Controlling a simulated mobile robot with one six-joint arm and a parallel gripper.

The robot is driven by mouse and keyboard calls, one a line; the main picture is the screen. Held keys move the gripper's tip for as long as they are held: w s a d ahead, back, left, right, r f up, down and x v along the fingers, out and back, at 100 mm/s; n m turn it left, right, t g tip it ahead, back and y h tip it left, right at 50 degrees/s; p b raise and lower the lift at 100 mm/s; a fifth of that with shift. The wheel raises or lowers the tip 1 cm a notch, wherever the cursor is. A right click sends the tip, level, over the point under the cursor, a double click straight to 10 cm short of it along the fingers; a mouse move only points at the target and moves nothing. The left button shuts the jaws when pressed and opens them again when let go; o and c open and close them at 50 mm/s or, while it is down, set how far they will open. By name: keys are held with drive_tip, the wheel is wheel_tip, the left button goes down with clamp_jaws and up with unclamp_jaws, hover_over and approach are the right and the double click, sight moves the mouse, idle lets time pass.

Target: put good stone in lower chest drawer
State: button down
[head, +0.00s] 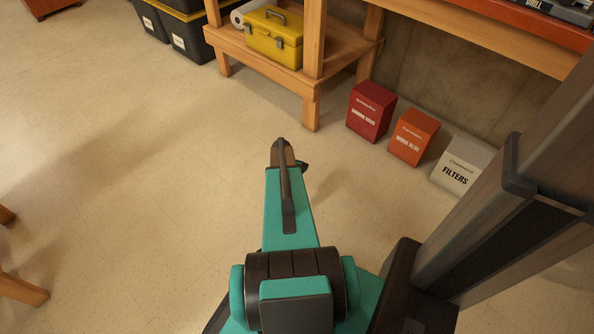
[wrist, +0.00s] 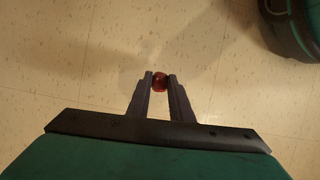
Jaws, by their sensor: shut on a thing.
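My gripper (wrist: 160,85) is shut on a small, shiny, dark red rounded stone (wrist: 160,80), held between the two fingertips in the wrist view. In the head view my arm reaches forward over the floor, and the fingers and the stone are hidden behind the arm. I see no chest with drawers that I can make out clearly; a reddish-brown wooden piece (head: 50,7) at the top left edge is cut off, and I cannot tell what it is.
A wooden workbench (head: 312,60) holds a yellow toolbox (head: 274,36) on its low shelf. Red (head: 370,111), orange (head: 413,137) and white (head: 465,168) boxes stand by the wall. Black bins (head: 190,38) stand at the back. Wooden legs (head: 20,288) show at left. The floor at left centre is clear.

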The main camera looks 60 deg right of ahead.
drive_tip(key=w+a+r+n+h+p, duration=0.1)
drive_tip(key=w+a+r+p, duration=0.4)
drive_tip(key=w+r, duration=0.45)
drive_tip(key=w+a+r+n+p, duration=0.2)
drive_tip(key=w+a+r+p, duration=0.2)
drive_tip(key=w+a+r, duration=0.55)
drive_tip(key=w+a+r+n+h+p, duration=0.1)
drive_tip(key=w+a+r+p, duration=0.3)
drive_tip(key=w+r, duration=0.6)
drive_tip(key=w+a+r+n+p, duration=0.2)
drive_tip(key=a+r+p, duration=0.4)
drive_tip(key=a+r, duration=0.9)
drive_tip(key=w+a+r+n+h+p, duration=0.1)
drive_tip(key=w+a+r+p, duration=0.2)
drive_tip(key=a+r, duration=1.2)
drive_tip(key=r+p, duration=0.1)
drive_tip(key=p, duration=0.2)
drive_tip(key=shift+w+a+r+n+p, duration=0.25)
drive_tip(key=shift+w+n+p, duration=0.05)
drive_tip(key=shift+w+n, duration=0.1)
